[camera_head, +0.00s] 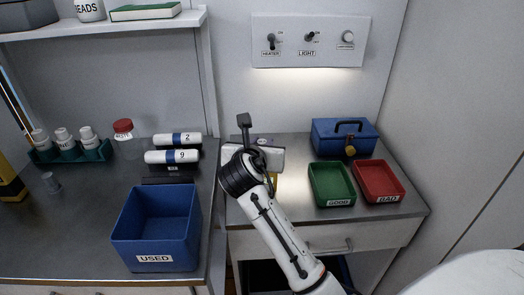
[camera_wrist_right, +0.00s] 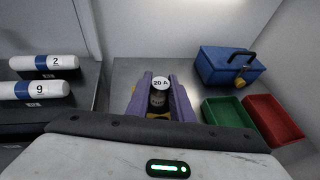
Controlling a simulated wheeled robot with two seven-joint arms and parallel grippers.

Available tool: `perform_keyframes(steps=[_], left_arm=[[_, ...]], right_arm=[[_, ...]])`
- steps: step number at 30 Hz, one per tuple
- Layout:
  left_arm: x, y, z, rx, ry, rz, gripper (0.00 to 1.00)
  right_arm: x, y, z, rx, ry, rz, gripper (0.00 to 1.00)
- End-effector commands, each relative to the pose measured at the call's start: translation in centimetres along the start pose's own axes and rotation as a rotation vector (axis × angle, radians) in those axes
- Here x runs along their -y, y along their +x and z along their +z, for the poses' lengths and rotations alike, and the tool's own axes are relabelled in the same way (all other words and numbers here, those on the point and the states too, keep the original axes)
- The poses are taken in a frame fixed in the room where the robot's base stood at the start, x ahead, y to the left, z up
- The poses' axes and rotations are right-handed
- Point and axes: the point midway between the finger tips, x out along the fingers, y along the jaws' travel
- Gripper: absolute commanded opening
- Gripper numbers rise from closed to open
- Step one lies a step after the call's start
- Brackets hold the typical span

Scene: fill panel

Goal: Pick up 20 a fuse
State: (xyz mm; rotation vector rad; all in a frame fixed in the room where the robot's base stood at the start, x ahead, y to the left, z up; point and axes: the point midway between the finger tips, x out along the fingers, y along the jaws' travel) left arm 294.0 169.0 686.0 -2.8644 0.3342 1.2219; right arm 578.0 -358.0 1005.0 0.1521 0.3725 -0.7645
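The 20 A fuse (camera_wrist_right: 160,97) stands between the purple fingers of my right gripper (camera_wrist_right: 161,88) in the wrist view. Its round white end label faces the camera. The fingers flank it closely on both sides; I cannot tell whether they press on it. In the head view my right gripper (camera_head: 262,146) is over the left part of the right-hand metal counter (camera_head: 300,145), and its own body hides most of the fuse. A yellow part (camera_wrist_right: 158,116) shows between the fingers below the fuse. My left gripper is not in view.
A green GOOD tray (camera_head: 333,202), a red BAD tray (camera_head: 388,199) and a blue toolbox (camera_head: 344,136) stand to the right. On the left counter are a blue USED bin (camera_head: 156,257) and white cylinders marked 2 (camera_head: 165,139) and 9 (camera_head: 160,157). A switch panel (camera_head: 289,55) is above.

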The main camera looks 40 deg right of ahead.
Motion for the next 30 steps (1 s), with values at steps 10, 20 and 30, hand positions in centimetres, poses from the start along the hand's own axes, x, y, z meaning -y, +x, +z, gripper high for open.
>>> perform_keyframes(steps=[10,20,30], left_arm=[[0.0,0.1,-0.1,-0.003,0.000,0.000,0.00],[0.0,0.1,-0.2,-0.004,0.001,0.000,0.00],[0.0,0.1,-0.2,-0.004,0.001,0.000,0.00]], right_arm=[[0.0,-0.1,0.3,0.001,0.001,0.000,0.00],[0.0,-2.3,5.8,0.005,0.004,0.002,0.00],[-1.2,-5.6,12.3,0.015,-0.030,0.076,0.00]])
